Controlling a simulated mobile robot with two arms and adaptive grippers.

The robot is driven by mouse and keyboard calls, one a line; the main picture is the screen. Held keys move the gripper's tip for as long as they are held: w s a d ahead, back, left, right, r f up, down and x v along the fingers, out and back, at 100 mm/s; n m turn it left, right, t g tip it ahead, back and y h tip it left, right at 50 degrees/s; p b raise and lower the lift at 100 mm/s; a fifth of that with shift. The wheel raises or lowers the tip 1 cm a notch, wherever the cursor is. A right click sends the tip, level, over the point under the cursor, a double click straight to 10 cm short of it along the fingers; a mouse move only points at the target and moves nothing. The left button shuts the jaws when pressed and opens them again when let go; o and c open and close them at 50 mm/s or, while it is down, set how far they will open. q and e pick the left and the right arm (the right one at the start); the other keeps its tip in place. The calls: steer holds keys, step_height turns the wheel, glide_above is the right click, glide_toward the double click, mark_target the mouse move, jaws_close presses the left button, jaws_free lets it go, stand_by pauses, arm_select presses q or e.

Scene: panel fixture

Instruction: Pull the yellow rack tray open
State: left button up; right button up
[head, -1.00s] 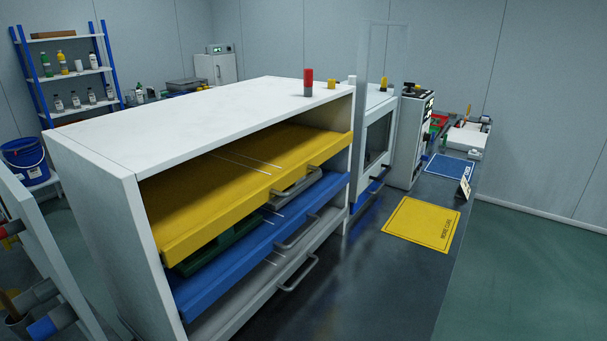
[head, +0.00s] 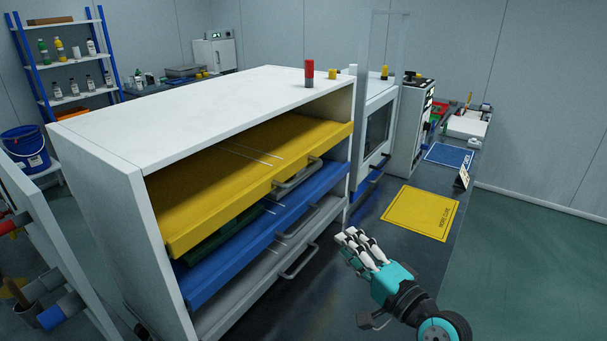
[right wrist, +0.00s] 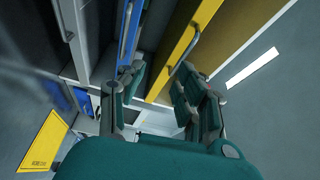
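The yellow rack tray (head: 262,193) is the top tray in the white rack (head: 130,200). Its front is about level with the rack opening, and a grey bar handle (head: 298,176) sits on it. My right gripper (head: 360,278) is in front of the rack, to the right of and lower than the handle, apart from it and empty. In the right wrist view the yellow tray (right wrist: 190,38) and its handle (right wrist: 184,50) show beyond the gripper (right wrist: 158,95), whose fingers are spread apart. My left gripper is not in view.
Below are a green tray (head: 210,243), mostly hidden, a blue tray (head: 240,255) and a grey tray (head: 265,270) with handles. A yellow mat (head: 421,212) lies on the dark bench. A red-topped cylinder (head: 309,74) stands on the rack. The floor at right is clear.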

steer(key=m+t, duration=0.2)
glide_toward(304, 173)
steer(key=shift+y, duration=0.3)
steer(key=p+x, duration=0.1)
steer(key=x, duration=0.2)
steer(key=p+x, duration=0.1)
steer(key=x, duration=0.2)
steer(key=f+p+x, duration=0.1)
steer(key=x, duration=0.3)
steer(key=shift+w, duration=0.15)
jaws_close()
